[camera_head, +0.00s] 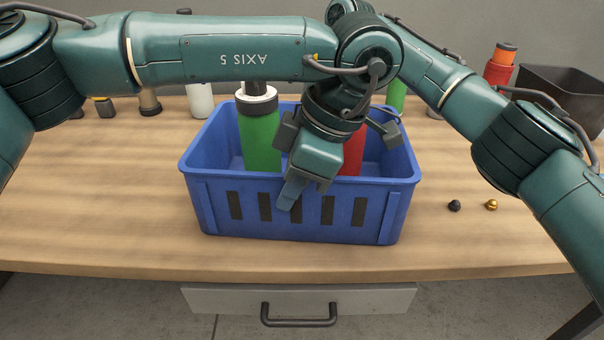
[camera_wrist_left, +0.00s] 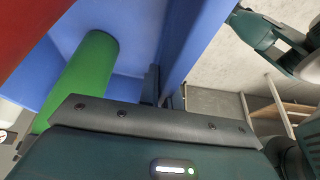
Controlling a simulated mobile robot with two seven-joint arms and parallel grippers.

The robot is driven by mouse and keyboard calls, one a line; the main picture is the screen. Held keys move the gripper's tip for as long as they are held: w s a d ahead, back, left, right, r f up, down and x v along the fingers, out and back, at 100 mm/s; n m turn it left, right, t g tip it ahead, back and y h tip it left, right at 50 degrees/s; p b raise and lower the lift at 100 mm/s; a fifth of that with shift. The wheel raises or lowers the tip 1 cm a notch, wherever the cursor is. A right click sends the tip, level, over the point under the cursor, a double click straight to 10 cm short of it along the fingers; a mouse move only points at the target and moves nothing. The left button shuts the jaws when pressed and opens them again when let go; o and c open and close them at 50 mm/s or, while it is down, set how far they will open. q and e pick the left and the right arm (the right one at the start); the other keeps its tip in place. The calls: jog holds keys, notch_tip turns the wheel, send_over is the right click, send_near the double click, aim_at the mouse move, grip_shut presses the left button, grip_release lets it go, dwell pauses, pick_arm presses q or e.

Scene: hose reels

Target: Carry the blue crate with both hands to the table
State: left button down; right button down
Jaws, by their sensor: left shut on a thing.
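The blue crate (camera_head: 378,215) sits upright on the wooden table (camera_head: 95,215), near its front edge. A green bottle (camera_head: 260,140) with a black and white top and a red object (camera_head: 353,152), partly hidden by my arm, stand inside it. My left gripper (camera_head: 290,193) points down at the middle of the crate's front wall and is shut on that rim. In the left wrist view, the blue wall (camera_wrist_left: 195,35) runs between the dark fingers (camera_wrist_left: 162,88), with the green bottle (camera_wrist_left: 85,75) beside them. My right arm comes in from the right; its gripper is hidden.
A black knob (camera_head: 454,206) and a gold knob (camera_head: 491,204) lie right of the crate. A dark bin (camera_head: 565,90) and a red-orange bottle (camera_head: 499,66) stand at the back right. A white bottle (camera_head: 200,100) stands behind the crate. The front left tabletop is clear.

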aim_at(299, 103)
pick_arm(q)
jog(key=shift+r, duration=0.25)
pick_arm(e)
jog(key=shift+r, duration=0.25)
